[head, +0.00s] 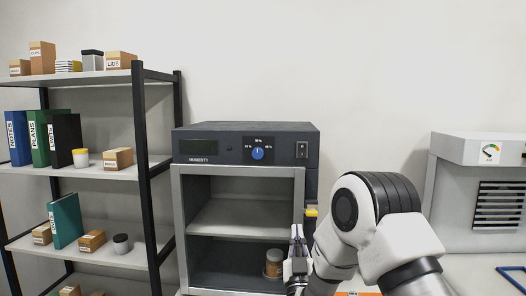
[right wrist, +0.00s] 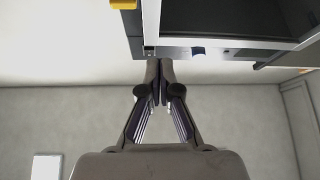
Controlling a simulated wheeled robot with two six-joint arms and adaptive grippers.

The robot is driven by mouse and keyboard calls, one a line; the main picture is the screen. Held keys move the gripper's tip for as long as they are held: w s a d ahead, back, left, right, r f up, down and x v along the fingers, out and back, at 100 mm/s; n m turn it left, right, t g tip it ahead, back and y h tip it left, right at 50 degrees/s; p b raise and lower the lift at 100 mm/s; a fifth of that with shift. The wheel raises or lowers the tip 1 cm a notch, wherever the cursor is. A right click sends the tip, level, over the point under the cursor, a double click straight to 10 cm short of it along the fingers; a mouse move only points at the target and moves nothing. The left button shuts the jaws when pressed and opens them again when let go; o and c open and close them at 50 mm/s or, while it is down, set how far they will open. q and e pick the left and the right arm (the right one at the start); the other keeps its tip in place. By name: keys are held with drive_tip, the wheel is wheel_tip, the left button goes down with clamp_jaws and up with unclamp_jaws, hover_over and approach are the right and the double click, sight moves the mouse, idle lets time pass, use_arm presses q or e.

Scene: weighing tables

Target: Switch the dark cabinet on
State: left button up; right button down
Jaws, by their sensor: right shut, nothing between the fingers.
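The dark cabinet (head: 245,128) stands at the centre of the head view. Its front panel carries a dark, blank display (head: 198,147), a blue dial (head: 257,153) and a rocker switch (head: 302,149) at the right end. I cannot tell which way the rocker is tipped. My right gripper (head: 297,232) is in front of the cabinet's lower right side, below the switch. In the right wrist view its fingertips (right wrist: 159,63) are together and empty, close to the panel edge in the picture, with the blue dial (right wrist: 198,51) beside them. My left gripper is out of view.
A jar (head: 273,264) stands inside the cabinet's lower compartment. A shelf rack (head: 143,130) with boxes and binders is at left. A yellow part (head: 311,211) shows beside the cabinet, close to my right arm.

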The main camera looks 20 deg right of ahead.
drive_tip(key=m+h+p, duration=0.1)
drive_tip(key=m+h, duration=0.1)
approach(302, 151)
drive_tip(key=s+a+f, duration=0.2)
drive_tip(key=s+a, duration=0.2)
drive_tip(key=s, duration=0.2)
drive_tip(key=p+x, duration=0.2)
drive_tip(key=x, duration=0.2)
drive_tip(key=f+p+x, duration=0.1)
drive_tip(key=p+x, duration=0.1)
drive_tip(key=x, duration=0.2)
drive_tip(key=w+d+f+p+x, duration=0.1)
drive_tip(key=p+x, duration=0.2)
drive_tip(key=x, duration=0.2)
drive_tip(key=shift+w+d+f, duration=0.1)
drive_tip(key=shift+w+f, duration=0.05)
drive_tip(key=shift+w, duration=0.05)
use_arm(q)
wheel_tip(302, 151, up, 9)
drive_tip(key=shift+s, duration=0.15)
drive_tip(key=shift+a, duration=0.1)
